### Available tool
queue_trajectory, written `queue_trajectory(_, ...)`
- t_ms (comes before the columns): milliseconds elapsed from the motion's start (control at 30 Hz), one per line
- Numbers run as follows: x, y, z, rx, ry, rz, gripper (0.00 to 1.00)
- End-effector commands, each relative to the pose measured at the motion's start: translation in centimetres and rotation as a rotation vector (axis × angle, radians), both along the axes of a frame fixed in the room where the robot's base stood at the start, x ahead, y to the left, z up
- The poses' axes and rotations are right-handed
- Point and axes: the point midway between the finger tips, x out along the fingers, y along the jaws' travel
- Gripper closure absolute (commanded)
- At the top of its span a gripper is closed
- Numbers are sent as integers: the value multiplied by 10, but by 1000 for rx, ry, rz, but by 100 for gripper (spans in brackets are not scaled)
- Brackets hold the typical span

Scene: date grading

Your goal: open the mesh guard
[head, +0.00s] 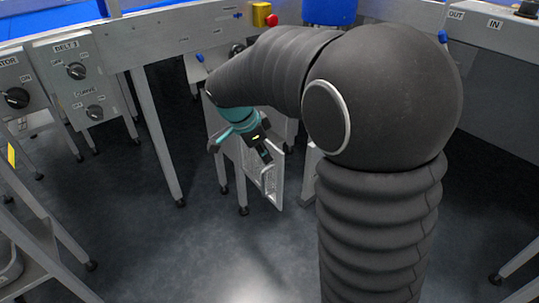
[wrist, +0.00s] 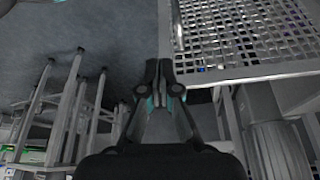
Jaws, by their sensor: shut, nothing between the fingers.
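The mesh guard (head: 279,178) is a light metal-framed panel with a handle-like bar on its face, low in the middle of the head view. In the wrist view the mesh guard (wrist: 240,73) fills the upper right, with its frame edge running up beside the fingers. My gripper (head: 266,157) is shut and empty, pointing down at the guard's face. In the wrist view my gripper (wrist: 158,68) has its fingertips together, close to the frame's left edge. I cannot tell whether they touch it. My arm hides part of the machine behind the guard.
Control boxes with knobs (head: 76,71) stand at the left on metal legs. A red and yellow button (head: 265,15) sits on the rail at the back. A grey machine with IN and OUT labels (head: 493,24) is at the right. The dark floor (head: 150,245) in front is clear.

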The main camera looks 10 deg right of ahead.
Motion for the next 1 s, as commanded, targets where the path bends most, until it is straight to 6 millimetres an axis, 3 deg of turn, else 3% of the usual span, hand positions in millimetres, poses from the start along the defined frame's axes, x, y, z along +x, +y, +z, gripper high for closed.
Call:
queue_trajectory(333,-1,3,-1,0,0,-5,100)
queue_trajectory(567,-11,33,-2,-1,-1,-6,100)
queue_trajectory(700,-15,41,32,2,-5,-12,100)
queue_trajectory(1000,-23,57,79,0,-2,-16,100)
